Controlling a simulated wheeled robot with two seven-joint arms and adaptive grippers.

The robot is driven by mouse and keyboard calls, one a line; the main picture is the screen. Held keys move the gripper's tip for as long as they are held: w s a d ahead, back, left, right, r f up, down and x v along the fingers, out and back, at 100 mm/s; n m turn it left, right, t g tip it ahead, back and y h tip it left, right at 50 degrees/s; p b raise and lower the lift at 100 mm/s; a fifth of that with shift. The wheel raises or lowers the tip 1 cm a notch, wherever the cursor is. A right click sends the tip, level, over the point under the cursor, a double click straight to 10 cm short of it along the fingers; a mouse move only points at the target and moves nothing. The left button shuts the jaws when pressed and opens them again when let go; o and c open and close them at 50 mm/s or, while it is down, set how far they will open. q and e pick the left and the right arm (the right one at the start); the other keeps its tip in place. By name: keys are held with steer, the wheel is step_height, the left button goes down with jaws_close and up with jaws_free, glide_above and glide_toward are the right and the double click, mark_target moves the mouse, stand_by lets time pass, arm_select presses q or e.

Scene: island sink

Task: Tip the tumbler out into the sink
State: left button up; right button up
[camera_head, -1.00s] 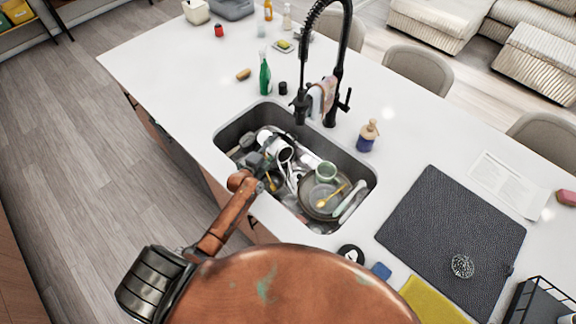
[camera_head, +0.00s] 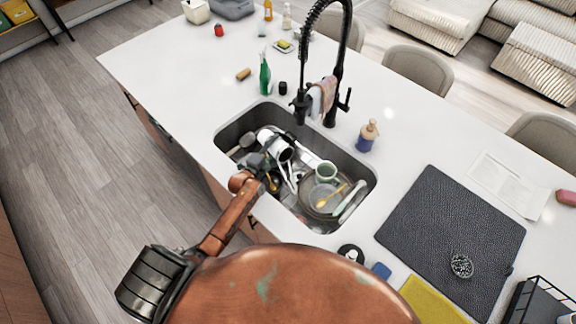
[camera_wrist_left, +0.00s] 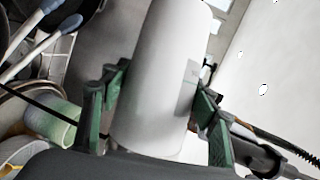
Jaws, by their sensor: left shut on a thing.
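The tumbler is a plain white cylinder with a small faint print on its side. It fills the middle of the left wrist view (camera_wrist_left: 160,75), between the green-padded fingers of my left gripper (camera_wrist_left: 155,110), which is shut on it. In the head view, my left gripper (camera_head: 262,165) is over the left part of the sink (camera_head: 345,160), and the tumbler (camera_head: 272,142) appears tilted there, partly hidden among similar white pieces. I cannot see whether anything is inside it or coming out. The right gripper is not in view.
The sink holds a green cup (camera_head: 325,171), plates, a yellow-handled utensil and other dishes. A black faucet (camera_head: 329,112) stands behind it. A green bottle (camera_head: 265,75) and soap dispenser (camera_head: 367,136) stand on the counter. A dark mat (camera_head: 440,215) lies right.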

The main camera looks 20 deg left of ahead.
arm_select(q)
steer(key=shift+s+d+r+m, duration=0.1)
steer(key=shift+d+r+m, duration=0.1)
steer(key=shift+r+m, duration=0.35)
stand_by(0.9)
